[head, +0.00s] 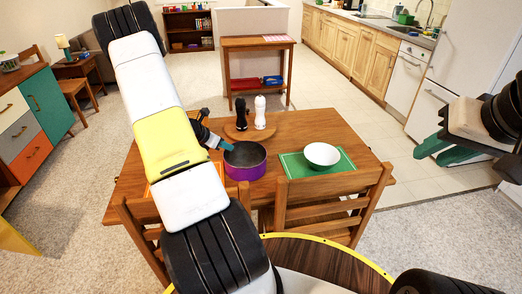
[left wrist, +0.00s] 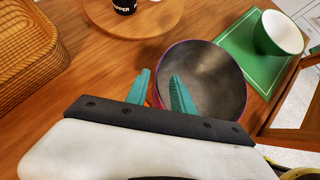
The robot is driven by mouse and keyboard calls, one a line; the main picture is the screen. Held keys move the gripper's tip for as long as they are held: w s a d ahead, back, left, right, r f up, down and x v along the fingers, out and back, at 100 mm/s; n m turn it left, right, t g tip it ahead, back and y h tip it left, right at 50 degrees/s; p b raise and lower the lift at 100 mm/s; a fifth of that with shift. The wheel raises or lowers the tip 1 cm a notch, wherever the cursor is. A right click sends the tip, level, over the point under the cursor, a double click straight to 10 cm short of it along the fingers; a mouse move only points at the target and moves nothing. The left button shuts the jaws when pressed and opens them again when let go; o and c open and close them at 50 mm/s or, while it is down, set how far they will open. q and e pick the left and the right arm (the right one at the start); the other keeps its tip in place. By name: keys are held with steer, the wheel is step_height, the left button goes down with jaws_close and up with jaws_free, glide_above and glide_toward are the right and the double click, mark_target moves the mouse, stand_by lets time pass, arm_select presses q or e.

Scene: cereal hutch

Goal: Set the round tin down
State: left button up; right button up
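The round tin (head: 245,164) is purple outside with a dark grey inside, open at the top. It appears to stand upright on the wooden table, and it also shows in the left wrist view (left wrist: 212,80). My left gripper (head: 222,146) is at the tin's left rim. In the left wrist view its teal fingers (left wrist: 160,80) are apart, one outside the rim and one over the inside, with a gap around the thin wall. My right gripper (head: 428,158) is away from the table at the right, its teal fingers apart and empty.
A white bowl (head: 322,154) sits on a green mat (head: 293,165) right of the tin. Black (head: 241,114) and white (head: 260,112) mills stand on a round board behind it. A wicker basket (left wrist: 30,50) is at left. Chairs (head: 330,205) stand at the near edge.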

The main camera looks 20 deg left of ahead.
arm_select(q)
steer(key=x, duration=0.4)
steer(key=shift+w+f, duration=0.15)
steer(key=shift+w, duration=0.05)
steer(key=shift+c, duration=0.4)
jaws_close()
stand_by(0.9)
